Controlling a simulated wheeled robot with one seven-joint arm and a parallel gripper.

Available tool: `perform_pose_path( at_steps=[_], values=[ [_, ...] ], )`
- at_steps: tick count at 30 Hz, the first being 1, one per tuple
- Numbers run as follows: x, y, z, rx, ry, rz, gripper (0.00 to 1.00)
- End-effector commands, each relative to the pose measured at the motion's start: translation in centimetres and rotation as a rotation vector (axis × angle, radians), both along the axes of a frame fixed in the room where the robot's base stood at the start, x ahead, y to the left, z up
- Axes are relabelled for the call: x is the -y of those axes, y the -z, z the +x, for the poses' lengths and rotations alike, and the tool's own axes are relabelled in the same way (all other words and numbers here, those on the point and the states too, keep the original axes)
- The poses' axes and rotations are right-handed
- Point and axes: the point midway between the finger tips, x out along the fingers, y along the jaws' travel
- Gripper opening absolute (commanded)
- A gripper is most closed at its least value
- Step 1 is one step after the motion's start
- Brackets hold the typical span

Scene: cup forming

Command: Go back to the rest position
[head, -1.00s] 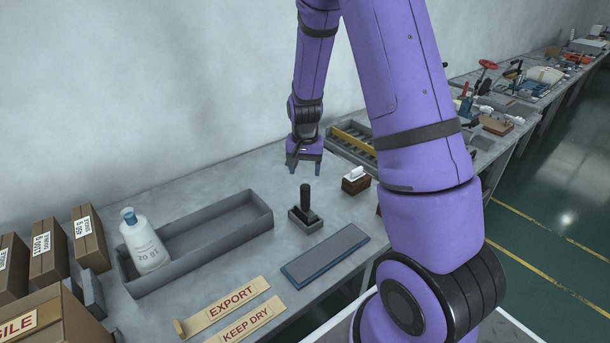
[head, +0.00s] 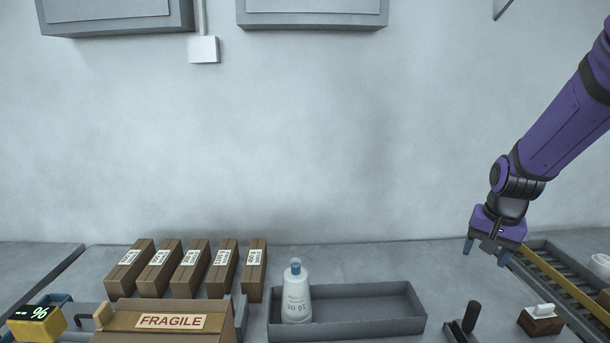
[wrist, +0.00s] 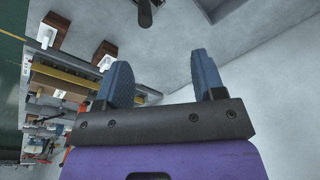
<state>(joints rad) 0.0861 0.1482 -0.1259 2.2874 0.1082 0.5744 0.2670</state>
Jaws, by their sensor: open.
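My gripper (head: 487,252) hangs at the right of the head view, on my purple arm, above the back of the bench. Its two blue fingers are apart, with nothing between them. In the wrist view the open fingers (wrist: 165,80) point up over the grey bench top. A dark upright handle in a small holder (head: 468,320) stands on the bench, lower left of the gripper in the head view and apart from it. Its dark end also shows at the top of the wrist view (wrist: 145,14).
A grey tray (head: 385,305) holds a white bottle (head: 296,295) at its left end. Several small cartons (head: 190,268) and a FRAGILE box (head: 170,322) stand left. A wooden block with a white top (head: 540,318) and a yellow-edged rack (head: 560,275) lie right. Wall cabinets (head: 310,10) hang above.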

Motion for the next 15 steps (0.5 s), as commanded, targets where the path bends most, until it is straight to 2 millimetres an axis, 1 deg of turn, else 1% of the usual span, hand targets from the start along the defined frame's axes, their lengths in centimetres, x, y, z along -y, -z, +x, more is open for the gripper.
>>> perform_pose_path(
  at_steps=[1,6,11,15],
  values=[
    [-0.6,-1.7,-0.8,0.023,-0.027,-0.002,0.63],
    [-2.5,-6.2,-3.7,0.077,-0.120,-0.011,0.63],
    [-4.0,-9.7,-6.9,0.127,-0.206,-0.028,0.63],
    [-5.2,-12.3,-10.0,0.169,-0.280,-0.049,0.63]
  ],
)
